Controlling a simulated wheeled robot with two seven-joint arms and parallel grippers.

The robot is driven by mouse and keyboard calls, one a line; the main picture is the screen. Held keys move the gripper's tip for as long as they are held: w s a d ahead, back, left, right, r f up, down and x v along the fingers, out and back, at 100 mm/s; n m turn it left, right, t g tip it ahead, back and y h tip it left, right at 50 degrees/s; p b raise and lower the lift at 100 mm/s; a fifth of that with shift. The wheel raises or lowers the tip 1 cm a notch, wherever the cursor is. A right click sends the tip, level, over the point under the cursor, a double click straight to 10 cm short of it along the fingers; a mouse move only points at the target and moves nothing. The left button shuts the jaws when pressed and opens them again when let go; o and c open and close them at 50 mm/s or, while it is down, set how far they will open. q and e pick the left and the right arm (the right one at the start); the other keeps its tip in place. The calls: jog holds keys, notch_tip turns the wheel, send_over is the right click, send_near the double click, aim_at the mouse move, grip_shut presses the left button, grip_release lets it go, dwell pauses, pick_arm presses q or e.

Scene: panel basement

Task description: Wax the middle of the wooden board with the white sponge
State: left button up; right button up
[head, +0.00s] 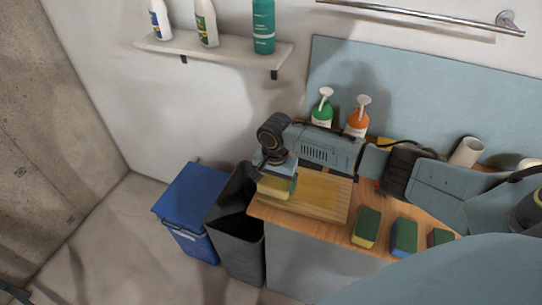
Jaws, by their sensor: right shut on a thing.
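The wooden board (335,207) lies on the left end of the wooden counter, with a yellowish patch (318,187) over its middle. My right gripper (278,172) points down over the left part of the board. It is shut on a pale, yellowish block that looks like the sponge (274,188). The gripper hides the block's upper part. I cannot tell whether the block touches the board.
Several green-topped sponges (366,227) stand along the counter's front edge. Green (322,112) and orange (357,121) pump bottles stand behind my right arm. A dark open bin (237,240) and a blue box (190,205) stand left of the counter. A shelf (220,52) holds bottles.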

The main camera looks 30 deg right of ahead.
notch_tip(320, 180, up, 4)
jog(key=p, duration=0.3)
jog(key=shift+s+f, duration=0.15)
notch_tip(320, 180, up, 2)
jog(key=p, duration=0.3)
jog(key=shift+r, duration=1.1)
